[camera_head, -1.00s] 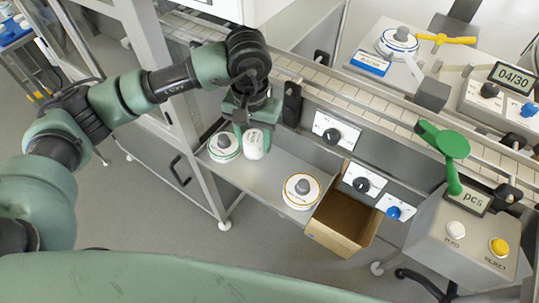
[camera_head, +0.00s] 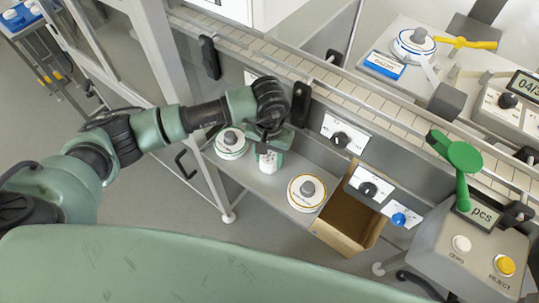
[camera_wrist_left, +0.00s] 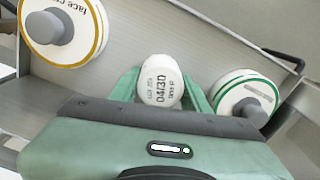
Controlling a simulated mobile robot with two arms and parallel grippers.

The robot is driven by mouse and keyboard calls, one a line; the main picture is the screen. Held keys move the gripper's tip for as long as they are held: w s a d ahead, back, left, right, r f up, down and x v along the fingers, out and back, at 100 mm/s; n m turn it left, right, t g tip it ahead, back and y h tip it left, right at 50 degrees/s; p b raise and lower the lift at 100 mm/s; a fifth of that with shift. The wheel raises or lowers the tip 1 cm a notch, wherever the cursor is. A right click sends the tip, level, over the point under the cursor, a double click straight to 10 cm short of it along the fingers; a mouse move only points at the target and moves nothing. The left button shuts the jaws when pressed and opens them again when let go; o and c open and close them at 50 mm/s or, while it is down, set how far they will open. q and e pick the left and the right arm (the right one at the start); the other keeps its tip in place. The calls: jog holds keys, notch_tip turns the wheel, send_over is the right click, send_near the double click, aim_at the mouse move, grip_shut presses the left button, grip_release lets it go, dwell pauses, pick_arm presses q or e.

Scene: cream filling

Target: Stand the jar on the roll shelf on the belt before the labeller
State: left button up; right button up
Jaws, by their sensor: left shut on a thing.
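The jar is white with a printed date on its end; it shows in the wrist view (camera_wrist_left: 160,82) and, partly covered, in the head view (camera_head: 267,162). My left gripper (camera_head: 270,150) is shut on it, with a green finger on each side in the wrist view. The jar is over the grey roll shelf (camera_head: 262,188), between two label rolls; whether it touches the shelf I cannot tell. The belt (camera_head: 345,97) runs above and behind the shelf. The labeller (camera_head: 395,70) stands beyond the belt. My right gripper is not in view.
A green-rimmed label roll (camera_head: 230,146) lies left of the jar and an orange-rimmed roll (camera_head: 305,194) right of it. An open cardboard box (camera_head: 347,222) is further right. Guide rails and a dark bracket (camera_head: 301,103) edge the belt. The visible belt is clear.

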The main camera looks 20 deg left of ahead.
pick_arm(q)
jog(key=shift+f, duration=0.1)
jog(key=o, duration=1.4)
jog(key=shift+o, duration=0.2)
